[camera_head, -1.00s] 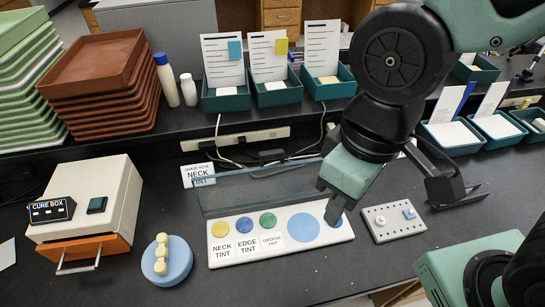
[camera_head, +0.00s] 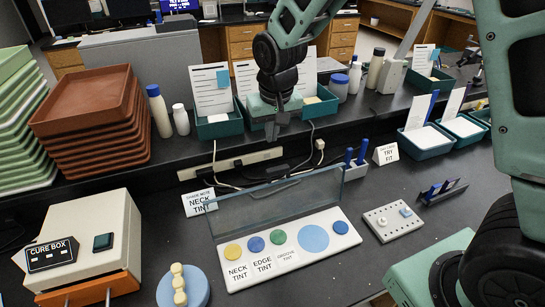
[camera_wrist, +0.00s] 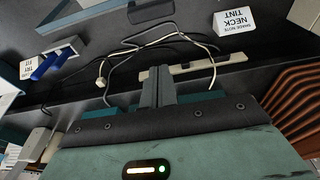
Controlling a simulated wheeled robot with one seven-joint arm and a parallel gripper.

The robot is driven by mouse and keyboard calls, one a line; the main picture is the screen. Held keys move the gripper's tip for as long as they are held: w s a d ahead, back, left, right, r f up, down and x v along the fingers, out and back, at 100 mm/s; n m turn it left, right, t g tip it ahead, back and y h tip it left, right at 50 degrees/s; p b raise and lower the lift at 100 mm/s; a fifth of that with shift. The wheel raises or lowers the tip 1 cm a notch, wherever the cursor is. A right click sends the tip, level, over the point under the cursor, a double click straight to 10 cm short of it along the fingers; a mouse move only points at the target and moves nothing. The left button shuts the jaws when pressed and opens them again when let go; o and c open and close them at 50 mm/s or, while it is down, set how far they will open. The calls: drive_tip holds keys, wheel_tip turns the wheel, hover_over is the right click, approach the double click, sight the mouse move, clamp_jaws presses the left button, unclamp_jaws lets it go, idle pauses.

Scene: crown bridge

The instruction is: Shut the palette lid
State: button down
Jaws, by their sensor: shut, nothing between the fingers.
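The palette (camera_head: 290,262) is a white slab on the black bench, with yellow, blue and green paint discs and a larger light-blue disc. Its clear lid (camera_head: 268,205) stands raised along the palette's back edge, tilted backward, and the paint wells are uncovered. My gripper (camera_head: 272,132) is behind and above the lid, near the back ledge, pointing down. In the wrist view my gripper (camera_wrist: 157,88) shows its fingers together and empty. It is apart from the lid in the head view.
Cables and a power strip (camera_head: 236,163) lie behind the lid. The cure box (camera_head: 85,245) and a round blue stand (camera_head: 183,285) are at left. A tool holder (camera_head: 355,168) and a pegged white plate (camera_head: 391,221) are at right. Teal bins (camera_head: 219,124) line the ledge.

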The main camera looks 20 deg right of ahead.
wheel_tip(320, 180, down, 6)
drive_tip(key=s+p, duration=0.2)
drive_tip(key=shift+s+r, duration=0.15)
drive_tip(key=shift+s, duration=0.2)
